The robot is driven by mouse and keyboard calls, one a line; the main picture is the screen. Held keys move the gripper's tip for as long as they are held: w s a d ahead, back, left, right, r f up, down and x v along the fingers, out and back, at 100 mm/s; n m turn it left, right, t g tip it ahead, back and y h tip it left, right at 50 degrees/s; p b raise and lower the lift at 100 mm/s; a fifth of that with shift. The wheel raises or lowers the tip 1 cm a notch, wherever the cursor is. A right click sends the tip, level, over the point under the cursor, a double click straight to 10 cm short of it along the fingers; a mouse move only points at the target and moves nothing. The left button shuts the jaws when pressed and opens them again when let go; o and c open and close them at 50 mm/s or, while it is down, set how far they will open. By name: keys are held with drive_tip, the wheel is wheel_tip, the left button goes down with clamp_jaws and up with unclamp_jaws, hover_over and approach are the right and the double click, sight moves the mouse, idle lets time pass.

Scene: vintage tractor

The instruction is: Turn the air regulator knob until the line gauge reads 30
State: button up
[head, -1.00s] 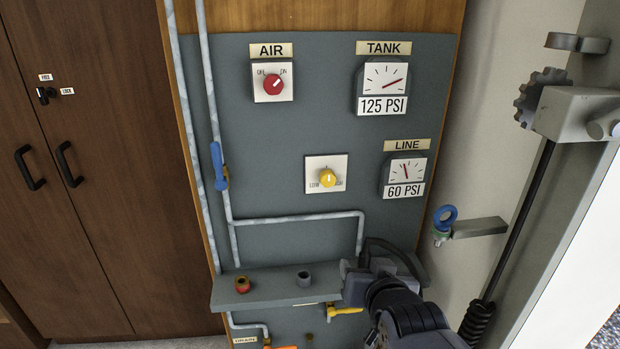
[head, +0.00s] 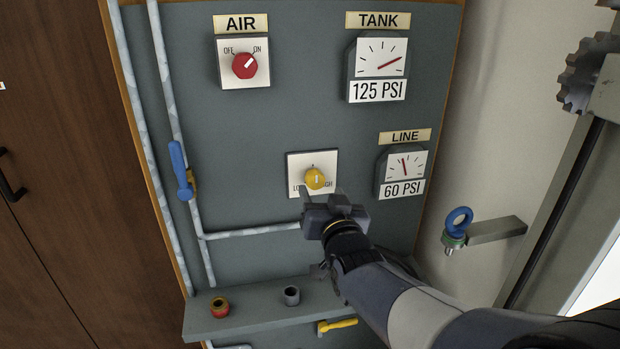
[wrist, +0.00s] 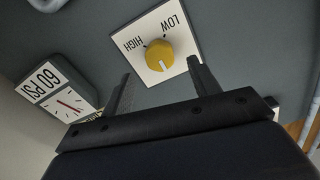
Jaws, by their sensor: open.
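The yellow air regulator knob (head: 315,178) sits on a white plate marked LOW and HIGH. Its white pointer line points up, between the two marks. It also shows in the wrist view (wrist: 159,54). The LINE gauge (head: 403,171) reads 60 PSI, and part of it shows in the wrist view (wrist: 56,92). My gripper (head: 322,194) is just below the knob in the head view. In the wrist view my gripper (wrist: 160,85) is open and empty, its two fingers apart with the knob beyond their tips, not touching as far as I can see.
The red AIR knob (head: 245,66) points to ON. The TANK gauge (head: 378,66) reads 125 PSI. A pipe (head: 255,231) and a blue-handled valve (head: 180,170) lie left of my arm. A shelf (head: 255,318) with two fittings is below. A blue ring (head: 459,221) is at right.

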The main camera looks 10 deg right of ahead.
sight(317, 183)
drive_tip(key=shift+w+p, duration=0.4)
drive_tip(key=shift+w, duration=2.3)
drive_tip(key=c, duration=1)
drive_tip(key=shift+f+b, duration=0.1)
drive_tip(key=shift+b, duration=0.25)
